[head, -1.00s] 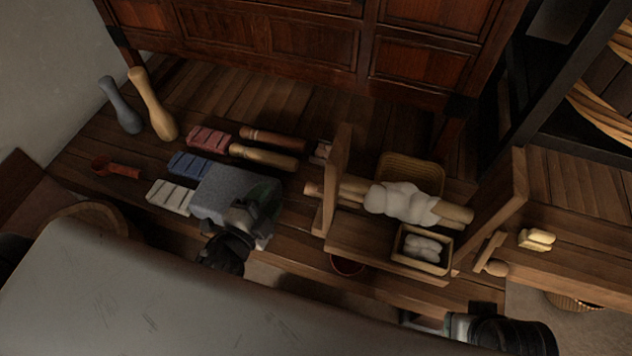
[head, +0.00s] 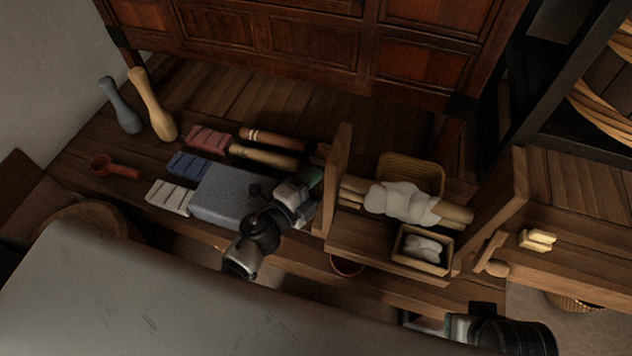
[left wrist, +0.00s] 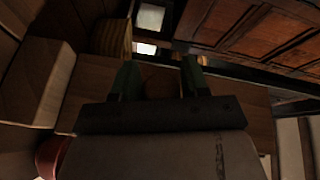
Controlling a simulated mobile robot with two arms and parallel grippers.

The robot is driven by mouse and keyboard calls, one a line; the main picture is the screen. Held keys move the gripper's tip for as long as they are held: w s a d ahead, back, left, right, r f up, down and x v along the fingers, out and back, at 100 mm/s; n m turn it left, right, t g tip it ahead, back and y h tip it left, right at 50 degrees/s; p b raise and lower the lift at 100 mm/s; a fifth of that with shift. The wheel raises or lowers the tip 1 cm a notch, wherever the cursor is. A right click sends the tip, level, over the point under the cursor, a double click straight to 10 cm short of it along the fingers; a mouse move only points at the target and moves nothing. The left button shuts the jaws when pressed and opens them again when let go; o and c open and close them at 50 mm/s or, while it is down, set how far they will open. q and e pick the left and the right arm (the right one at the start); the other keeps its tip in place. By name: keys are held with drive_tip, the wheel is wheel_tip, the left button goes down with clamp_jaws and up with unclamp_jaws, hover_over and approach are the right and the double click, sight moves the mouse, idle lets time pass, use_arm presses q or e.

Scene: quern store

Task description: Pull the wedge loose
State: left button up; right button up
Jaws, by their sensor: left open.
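A wooden roller frame stands right of centre, with a left upright (head: 338,165), a right upright (head: 505,200) and rollers (head: 455,213) wrapped in white fibre (head: 400,200). A small wooden piece (head: 323,151) shows at the left upright's outer side; I cannot tell whether it is the wedge. My left gripper (head: 312,183) is open beside this upright, hiding the wooden end that sticks out there. In the left wrist view a rounded brown shape (left wrist: 160,80) lies between the open fingers (left wrist: 160,77), contact unclear. My right gripper (head: 425,320) is low right, its jaws unclear.
Two wooden rods (head: 265,157) lie behind. A fibre box (head: 422,249) and basket (head: 412,172) flank the rollers.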

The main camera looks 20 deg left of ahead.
use_arm(q)
drive_tip(key=shift+w+d, duration=0.1)
drive_tip(key=shift+w, duration=0.1)
clamp_jaws()
drive_tip(key=a, duration=0.3)
drive_tip(key=shift+a, duration=0.2)
drive_tip(key=shift+c, duration=0.3)
unclamp_jaws()
drive_tip(key=shift+a, duration=0.1)
drive_tip(key=shift+o, duration=0.3)
